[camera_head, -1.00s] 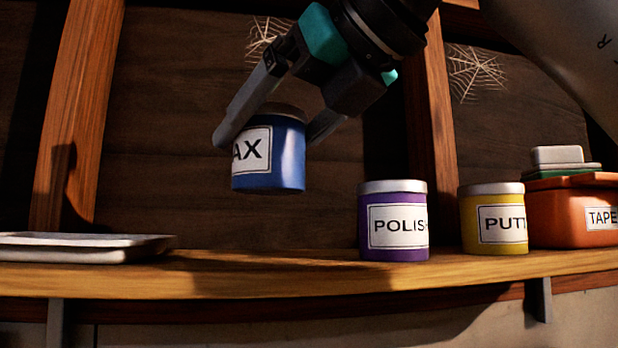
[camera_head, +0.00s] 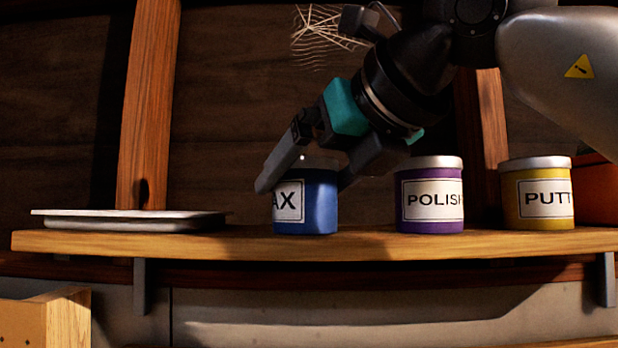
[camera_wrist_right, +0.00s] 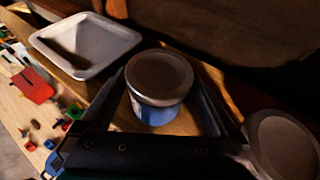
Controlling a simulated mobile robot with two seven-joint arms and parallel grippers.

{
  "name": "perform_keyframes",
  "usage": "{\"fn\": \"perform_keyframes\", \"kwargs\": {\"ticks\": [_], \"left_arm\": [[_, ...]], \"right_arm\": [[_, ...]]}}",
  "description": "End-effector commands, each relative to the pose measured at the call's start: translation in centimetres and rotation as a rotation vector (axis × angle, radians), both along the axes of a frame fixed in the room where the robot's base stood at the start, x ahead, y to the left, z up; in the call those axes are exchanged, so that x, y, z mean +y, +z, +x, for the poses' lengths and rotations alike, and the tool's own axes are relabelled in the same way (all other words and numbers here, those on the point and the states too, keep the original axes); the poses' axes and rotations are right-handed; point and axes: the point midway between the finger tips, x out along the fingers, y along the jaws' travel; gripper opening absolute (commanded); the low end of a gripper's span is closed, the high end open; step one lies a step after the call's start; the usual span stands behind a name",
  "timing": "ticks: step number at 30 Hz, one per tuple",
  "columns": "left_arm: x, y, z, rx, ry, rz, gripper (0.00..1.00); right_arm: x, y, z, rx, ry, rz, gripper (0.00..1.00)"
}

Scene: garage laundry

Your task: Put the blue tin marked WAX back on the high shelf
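The blue tin (camera_head: 322,208), its label showing only "AX", stands upright at the high shelf (camera_head: 200,243), its base level with the boards and seeming to touch them. It is between a pale tray and the purple POLISH tin. My right gripper (camera_head: 303,187) comes down from above with one finger on each side of the tin, shut on it. In the right wrist view the tin's round lid (camera_wrist_right: 160,76) sits between the fingertips. My left gripper is not in view.
The pale shallow tray (camera_head: 125,222) lies to the left on the shelf. The purple POLISH tin (camera_head: 430,212) stands close on the right, then the yellow PUTTY tin (camera_head: 538,208) and an orange box (camera_head: 596,190). A wooden post (camera_head: 150,100) rises behind the tray.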

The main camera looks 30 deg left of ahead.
Motion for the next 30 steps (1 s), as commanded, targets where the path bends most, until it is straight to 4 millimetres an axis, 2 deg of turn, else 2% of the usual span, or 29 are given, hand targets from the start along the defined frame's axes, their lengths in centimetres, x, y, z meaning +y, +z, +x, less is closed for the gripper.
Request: {"fn": "perform_keyframes", "kwargs": {"ticks": [11,24,30], "left_arm": [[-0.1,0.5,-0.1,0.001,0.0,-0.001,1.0],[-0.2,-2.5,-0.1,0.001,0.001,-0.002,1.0],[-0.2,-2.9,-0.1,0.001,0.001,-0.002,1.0]], "right_arm": [[0.0,0.5,0.0,0.0,0.0,0.0,1.0],[-7.5,3.6,-3.7,-0.004,-0.002,0.004,1.0],[-9.5,4.6,-4.7,-0.002,-0.001,0.001,1.0]]}}
